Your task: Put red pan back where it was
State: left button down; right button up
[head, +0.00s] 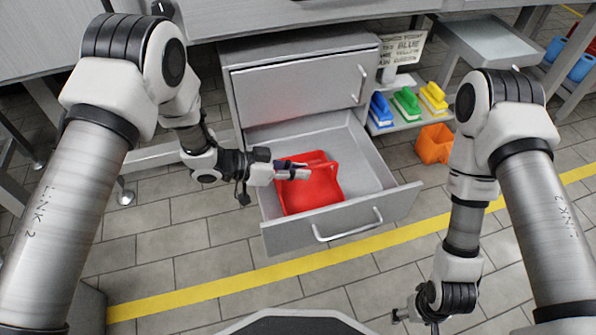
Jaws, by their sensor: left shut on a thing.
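The red pan (322,189) is in the open lower drawer (365,165) of the grey cabinet, toward the drawer's left side. My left gripper (302,172) reaches in from the left over the drawer's side and is shut on the pan's upper part. The gripper hides some of the pan, and whether the pan touches the drawer floor is hard to tell. My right gripper (402,316) hangs low at the bottom right, far from the drawer; its fingers are too small to judge.
The upper drawer (297,88) is closed. An orange bin (434,144) is on the floor.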

pick_arm(q)
jog(key=c, duration=1.2)
grip_release()
jog(key=shift+f, duration=0.1)
jog(key=shift+a+r, duration=0.1)
jog(key=shift+r, duration=0.15)
jog(key=p+v, duration=0.5)
jog(key=v, duration=0.6)
jog(key=shift+s+a, duration=0.15)
jog(key=shift+a, duration=0.2)
